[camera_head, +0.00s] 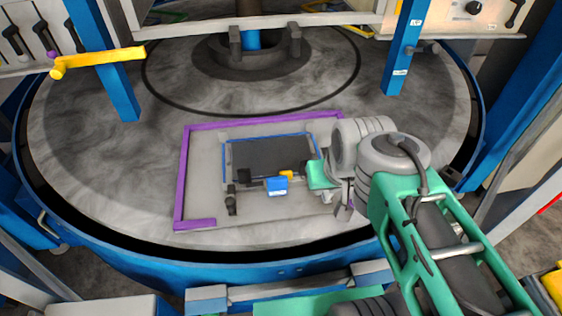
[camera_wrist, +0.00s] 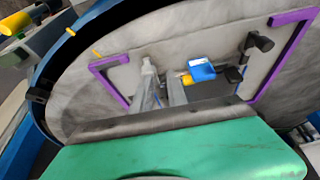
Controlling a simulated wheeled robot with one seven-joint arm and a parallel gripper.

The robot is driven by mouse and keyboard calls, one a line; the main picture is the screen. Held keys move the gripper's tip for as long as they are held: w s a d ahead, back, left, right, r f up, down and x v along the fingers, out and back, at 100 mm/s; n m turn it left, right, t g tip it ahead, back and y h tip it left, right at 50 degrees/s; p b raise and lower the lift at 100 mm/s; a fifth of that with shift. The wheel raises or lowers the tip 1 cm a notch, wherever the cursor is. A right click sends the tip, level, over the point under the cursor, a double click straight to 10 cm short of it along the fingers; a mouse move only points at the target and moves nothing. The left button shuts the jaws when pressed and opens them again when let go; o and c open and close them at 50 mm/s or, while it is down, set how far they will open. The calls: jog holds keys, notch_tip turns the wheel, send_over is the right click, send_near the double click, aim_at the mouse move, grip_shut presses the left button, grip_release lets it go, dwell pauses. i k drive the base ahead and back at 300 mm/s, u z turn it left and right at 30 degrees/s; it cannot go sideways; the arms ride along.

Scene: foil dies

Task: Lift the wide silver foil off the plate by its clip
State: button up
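A light grey plate area (camera_head: 205,165) lies inside purple corner strips on the round table. On it is a dark rectangular panel (camera_head: 265,155) with a thin blue outline. I cannot clearly tell the wide silver foil from the plate. A blue clip (camera_head: 276,185) sits at the panel's near edge, with a yellow piece (camera_head: 286,174) beside it. The blue clip also shows in the wrist view (camera_wrist: 201,71). My gripper (camera_head: 344,208) is to the right of the clip, apart from it. In the wrist view its two pale fingers (camera_wrist: 160,84) appear apart, with nothing seen between them.
A black clamp (camera_head: 231,200) stands left of the blue clip. Blue posts (camera_head: 105,60) rise on both sides of the round grey table (camera_head: 85,150). A yellow handle (camera_head: 95,60) is at the upper left. The table's left side is bare.

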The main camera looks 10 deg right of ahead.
aim_at(265, 157)
jog(key=z, duration=0.75)
jog(key=k, duration=0.65)
jog(key=u, duration=1.25)
jog(key=i, duration=0.5)
jog(key=u, duration=0.05)
